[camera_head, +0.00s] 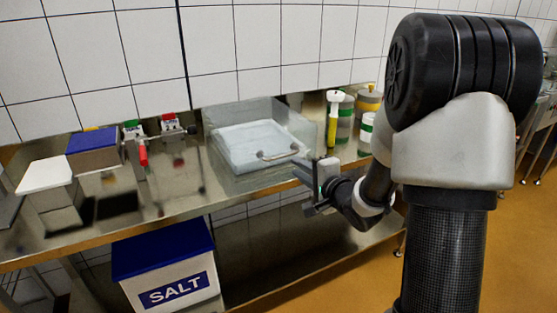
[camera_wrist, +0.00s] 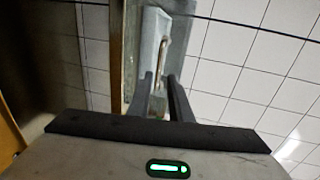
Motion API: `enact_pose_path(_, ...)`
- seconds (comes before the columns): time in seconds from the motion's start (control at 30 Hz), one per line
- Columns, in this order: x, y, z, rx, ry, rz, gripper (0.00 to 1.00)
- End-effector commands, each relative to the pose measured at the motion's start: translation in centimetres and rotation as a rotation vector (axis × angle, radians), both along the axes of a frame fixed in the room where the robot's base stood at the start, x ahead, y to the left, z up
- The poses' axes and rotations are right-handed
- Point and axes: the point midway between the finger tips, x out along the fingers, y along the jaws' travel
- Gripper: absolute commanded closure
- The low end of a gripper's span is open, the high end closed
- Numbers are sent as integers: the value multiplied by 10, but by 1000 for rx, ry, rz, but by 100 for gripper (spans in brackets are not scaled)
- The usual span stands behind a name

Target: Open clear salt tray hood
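The clear salt tray hood (camera_head: 240,142) sits on the steel counter against the tiled wall in the head view. It looks lowered, with a pale surface showing under it. A grey bar handle (camera_head: 279,154) is on its front right part. The hood (camera_wrist: 148,45) and its handle (camera_wrist: 162,53) also show in the wrist view, beyond the fingertips. My gripper (camera_head: 299,170) is just right of and in front of the handle, apart from it as far as I can tell. In the wrist view my gripper (camera_wrist: 160,80) has its two fingers apart with nothing held between them.
Bottles (camera_head: 333,118) and jars (camera_head: 367,100) stand right of the hood. Red-handled tools (camera_head: 142,153), a blue-topped box (camera_head: 92,145) and a white board (camera_head: 45,175) stand to the left. A blue-lidded SALT bin (camera_head: 165,260) is below the counter (camera_head: 215,198).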

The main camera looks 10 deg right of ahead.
Motion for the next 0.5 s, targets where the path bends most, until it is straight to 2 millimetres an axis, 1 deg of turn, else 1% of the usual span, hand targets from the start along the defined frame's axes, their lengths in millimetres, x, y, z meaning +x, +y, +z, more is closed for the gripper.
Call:
enact_pose_path(0.03, 11, 6, -5, 0, -1, 3, 82)
enact_pose_path(0.3, 66, 24, -17, -1, 0, 3, 82)
enact_pose_path(0.5, 99, 33, -23, -2, 0, 1, 82)
